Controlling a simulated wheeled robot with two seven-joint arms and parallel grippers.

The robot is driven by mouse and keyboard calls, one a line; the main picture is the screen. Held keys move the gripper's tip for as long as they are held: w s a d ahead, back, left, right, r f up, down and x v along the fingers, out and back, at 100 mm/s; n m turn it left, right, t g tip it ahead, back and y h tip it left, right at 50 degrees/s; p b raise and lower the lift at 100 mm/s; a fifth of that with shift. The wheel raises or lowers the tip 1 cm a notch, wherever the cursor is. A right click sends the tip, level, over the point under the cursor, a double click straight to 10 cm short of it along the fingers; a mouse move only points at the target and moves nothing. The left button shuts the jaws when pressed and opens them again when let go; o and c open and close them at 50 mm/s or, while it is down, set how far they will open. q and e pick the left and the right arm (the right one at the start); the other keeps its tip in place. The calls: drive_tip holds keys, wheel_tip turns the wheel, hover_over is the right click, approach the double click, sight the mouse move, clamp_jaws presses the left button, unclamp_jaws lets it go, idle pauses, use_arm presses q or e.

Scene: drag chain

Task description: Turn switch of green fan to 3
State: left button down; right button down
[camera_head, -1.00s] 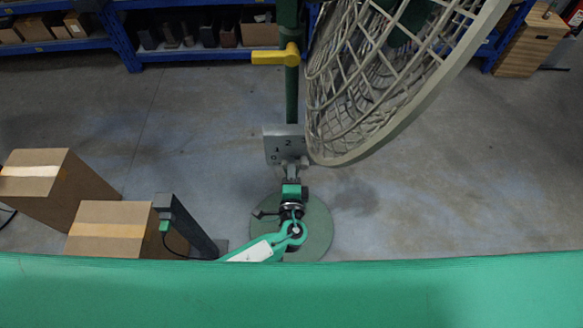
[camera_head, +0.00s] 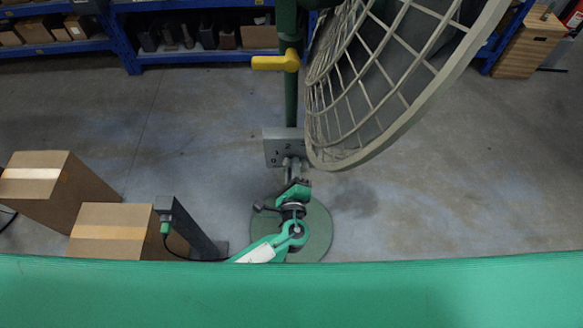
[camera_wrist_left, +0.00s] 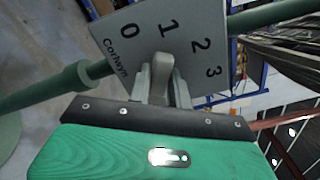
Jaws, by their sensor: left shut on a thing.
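The grey switch plate (camera_head: 272,150) of the green fan is fixed on its green pole (camera_head: 291,95). In the left wrist view, the plate (camera_wrist_left: 140,45) carries the numbers 0, 1, 2 and 3. The grey switch knob (camera_wrist_left: 163,72) points about at 1. My left gripper (camera_head: 291,164) is at the plate from the near side. In the wrist view, its two fingers (camera_wrist_left: 162,88) are shut on the knob, one on each side. The fan's round grille (camera_head: 385,85) is above right of the plate. My right gripper is out of view.
A yellow handle (camera_head: 276,62) sticks out left from the pole. Two cardboard boxes (camera_head: 50,185) and a dark post (camera_head: 190,232) stand at the left. Blue shelves (camera_head: 190,57) line the back. The floor right of the fan is clear.

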sight(303, 154)
use_arm(q)
drive_tip(key=m, duration=0.2)
drive_tip(key=d+r+m+p, duration=0.1)
drive_tip(key=m, duration=0.1)
drive_tip(key=m+p, duration=0.1)
drive_tip(key=m, duration=0.1)
drive_tip(key=shift+d+r+m, duration=0.2)
drive_tip(key=shift+m, duration=0.1)
drive_tip(key=m, duration=0.1)
drive_tip(key=m+p, duration=0.1)
drive_tip(key=shift+d+r+m+p, duration=0.15)
drive_tip(key=shift+d+m+p, duration=0.15)
drive_tip(key=shift+d, duration=0.05)
drive_tip(key=shift+d+m+p, duration=0.25)
drive_tip(key=shift+m+p, duration=0.05)
drive_tip(key=shift+m, duration=0.45)
drive_tip(key=shift+d+m+p, duration=0.2)
drive_tip(key=shift+m+p, duration=0.1)
drive_tip(key=shift+m, duration=0.45)
drive_tip(key=c, duration=1.4)
unclamp_jaws()
drive_tip(key=shift+o, duration=0.6)
